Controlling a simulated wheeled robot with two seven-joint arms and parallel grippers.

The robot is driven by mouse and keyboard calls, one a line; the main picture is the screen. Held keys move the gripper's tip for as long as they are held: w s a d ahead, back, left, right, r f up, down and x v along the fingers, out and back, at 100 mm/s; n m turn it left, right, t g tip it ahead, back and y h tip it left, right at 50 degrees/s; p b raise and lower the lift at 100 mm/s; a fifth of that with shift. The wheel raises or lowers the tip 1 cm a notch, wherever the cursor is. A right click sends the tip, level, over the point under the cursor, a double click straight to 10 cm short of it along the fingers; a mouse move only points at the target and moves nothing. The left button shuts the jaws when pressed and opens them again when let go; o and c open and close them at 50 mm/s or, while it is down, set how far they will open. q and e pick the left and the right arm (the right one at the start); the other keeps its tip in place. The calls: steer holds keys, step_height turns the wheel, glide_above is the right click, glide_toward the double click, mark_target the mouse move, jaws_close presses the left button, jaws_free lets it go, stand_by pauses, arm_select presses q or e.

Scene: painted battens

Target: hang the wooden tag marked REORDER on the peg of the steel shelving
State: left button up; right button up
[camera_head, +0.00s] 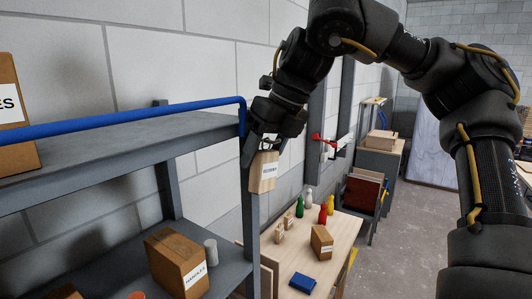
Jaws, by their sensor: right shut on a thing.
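The wooden tag (262,181) carries a white label that seems to read REORDER. It hangs below my right gripper (258,150), which is shut on it at the front corner post of the steel shelving (150,138). The tag overlaps the post's right side in the picture; whether it touches the post I cannot tell. The peg does not show clearly and may be hidden behind the gripper and tag. My left gripper is not in view.
The shelving has a blue top rail (120,118). A cardboard box (177,262) marked HANDLES and a grey cylinder (211,252) stand on its lower shelf. A wooden table (328,254) with bottles, small boxes and a blue item (302,282) stands to the right. Open floor (405,235) lies beyond.

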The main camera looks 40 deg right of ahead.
steer(key=o, duration=1)
steer(key=shift+o, duration=0.4)
steer(key=shift+d+f, duration=0.1)
steer(key=shift+d, duration=0.15)
steer(key=shift+a, duration=0.1)
